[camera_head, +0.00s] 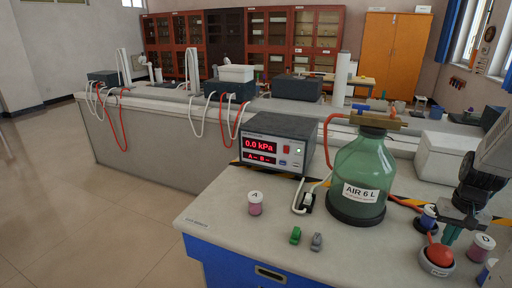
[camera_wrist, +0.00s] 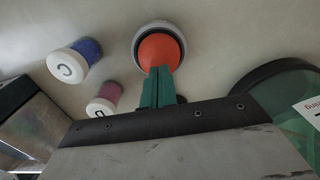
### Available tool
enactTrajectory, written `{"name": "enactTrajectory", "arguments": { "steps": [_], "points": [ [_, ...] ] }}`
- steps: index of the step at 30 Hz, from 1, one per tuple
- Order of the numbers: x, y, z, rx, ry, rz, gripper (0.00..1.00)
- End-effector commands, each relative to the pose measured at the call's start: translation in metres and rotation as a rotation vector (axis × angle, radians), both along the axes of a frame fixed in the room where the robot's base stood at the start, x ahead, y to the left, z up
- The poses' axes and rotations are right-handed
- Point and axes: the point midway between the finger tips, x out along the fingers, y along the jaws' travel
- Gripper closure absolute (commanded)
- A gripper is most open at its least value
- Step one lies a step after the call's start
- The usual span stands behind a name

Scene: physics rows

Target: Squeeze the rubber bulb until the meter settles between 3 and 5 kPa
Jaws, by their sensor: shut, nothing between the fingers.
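The red rubber bulb (camera_head: 439,255) sits in a grey round holder at the right front of the bench. It also shows in the wrist view (camera_wrist: 158,48). My gripper (camera_head: 450,236) has green fingers and is just above the bulb. In the wrist view the closed fingertips (camera_wrist: 158,72) overlap the bulb's near edge; I cannot tell whether they touch it. They are together with nothing between them. The meter (camera_head: 276,143) reads 0.0 kPa in red digits, with "A - B -" below. The green bottle (camera_head: 359,180) labelled AIR 6 L stands left of the bulb.
A blue jar C (camera_head: 427,216) and a pink jar D (camera_head: 478,247) stand close to my gripper. Pink jar A (camera_head: 255,204) is left of the bottle. Green (camera_head: 295,236) and grey (camera_head: 316,242) clips lie at the front. An orange hose (camera_head: 402,202) runs from the bottle toward the bulb.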

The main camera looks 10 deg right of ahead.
Motion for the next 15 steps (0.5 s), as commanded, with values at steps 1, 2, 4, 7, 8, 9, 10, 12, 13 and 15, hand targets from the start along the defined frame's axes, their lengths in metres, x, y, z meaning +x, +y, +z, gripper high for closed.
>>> {"name": "enactTrajectory", "arguments": {
  "steps": [1,2,4,7,8,9,10,12,13,15],
  "points": [
    [0.0,0.0,-0.003,0.001,0.002,0.0,1.0],
    [0.0,0.0,-0.004,0.001,0.002,0.0,1.0],
    [0.0,0.0,-0.008,0.001,0.001,0.0,1.0],
    [0.0,0.0,-0.013,0.001,0.001,0.0,1.0],
    [0.0,0.0,-0.014,0.001,0.002,0.0,1.0],
    [0.0,0.0,-0.016,0.001,0.002,0.0,1.0],
    [0.0,0.0,-0.018,0.001,0.001,0.0,1.0],
    [0.0,0.0,-0.022,0.001,0.001,0.0,1.0],
    [0.0,0.0,-0.023,0.001,0.002,0.0,1.0],
    [0.0,0.0,-0.026,0.002,0.001,0.0,1.0]
  ]
}}
